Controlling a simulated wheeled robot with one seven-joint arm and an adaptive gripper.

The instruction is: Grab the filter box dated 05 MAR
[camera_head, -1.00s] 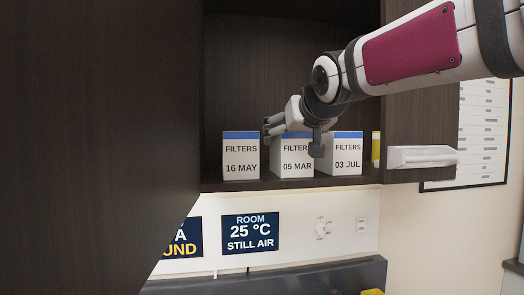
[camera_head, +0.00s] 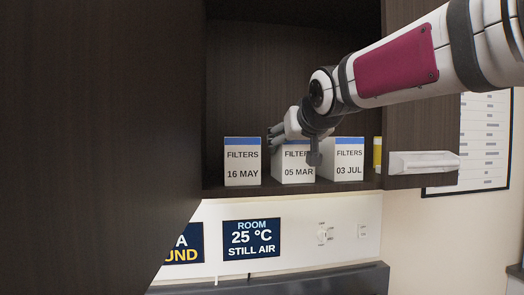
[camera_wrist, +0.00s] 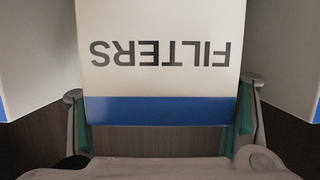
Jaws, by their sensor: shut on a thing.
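The filter box dated 05 MAR (camera_head: 293,172) stands upright in the middle of a row of three on the cabinet shelf. It is white with a blue band along its top. My gripper (camera_head: 294,150) reaches in from the upper right and is shut on this box, one finger on each side. In the wrist view the box (camera_wrist: 160,80) shows upside down with the word FILTERS, held between the two green-padded fingers. The box dated 16 MAY (camera_head: 242,168) stands to the left. The box dated 03 JUL (camera_head: 348,166) stands to the right.
A dark cabinet door (camera_head: 95,140) fills the left of the head view. A yellow object (camera_head: 377,152) stands at the shelf's right end. A white handle (camera_head: 423,163) is on the right door.

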